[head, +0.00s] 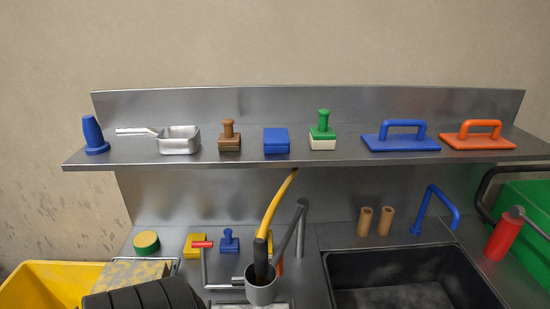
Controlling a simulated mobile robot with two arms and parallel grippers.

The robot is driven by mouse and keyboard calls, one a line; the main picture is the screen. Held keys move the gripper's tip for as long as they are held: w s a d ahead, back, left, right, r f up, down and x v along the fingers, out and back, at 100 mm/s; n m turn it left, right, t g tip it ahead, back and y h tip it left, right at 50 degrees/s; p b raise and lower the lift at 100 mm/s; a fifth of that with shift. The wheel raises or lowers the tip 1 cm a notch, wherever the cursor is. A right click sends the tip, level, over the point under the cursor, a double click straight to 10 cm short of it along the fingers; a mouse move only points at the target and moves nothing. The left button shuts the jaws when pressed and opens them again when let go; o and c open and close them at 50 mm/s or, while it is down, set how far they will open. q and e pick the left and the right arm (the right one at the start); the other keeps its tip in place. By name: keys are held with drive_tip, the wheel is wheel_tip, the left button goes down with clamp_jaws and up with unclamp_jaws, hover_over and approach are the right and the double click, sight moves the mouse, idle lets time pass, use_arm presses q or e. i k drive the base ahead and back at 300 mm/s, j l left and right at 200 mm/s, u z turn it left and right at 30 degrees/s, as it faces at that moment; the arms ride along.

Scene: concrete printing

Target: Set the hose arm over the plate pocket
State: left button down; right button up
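The hose arm (300,228) is a grey post with an angled bar on the steel worktop, near the bottom middle. A yellow hose (277,203) comes down from the shelf edge, with a black lower part (261,258) that ends in a grey cup (262,291). A thin grey rod with a red handle (203,244) stands left of the cup and reaches toward it. A pale flat edge shows below the cup at the frame's bottom; I cannot tell whether it is the plate pocket. Neither of my grippers is in view.
A steel shelf (225,158) holds a pan, stamps and floats. A black basin (400,270) lies right, with a blue tap (435,208) behind. A red cylinder (503,237) and green bin (528,210) stand far right. A yellow tub (45,285) and black ribbed object (145,295) are lower left.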

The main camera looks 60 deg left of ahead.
sight(264, 297)
drive_tip(key=l+u, duration=0.25)
drive_tip(key=u, duration=0.2)
drive_tip(key=k+l+u, duration=0.1)
drive_tip(key=l+u, duration=0.15)
drive_tip(key=u, duration=0.25)
drive_tip(key=k+l+u, duration=0.1)
drive_tip(key=u, duration=0.35)
drive_tip(key=k+l, duration=0.2)
drive_tip(key=l, duration=0.15)
drive_tip(key=i+j, duration=0.15)
drive_tip(key=i, duration=0.3)
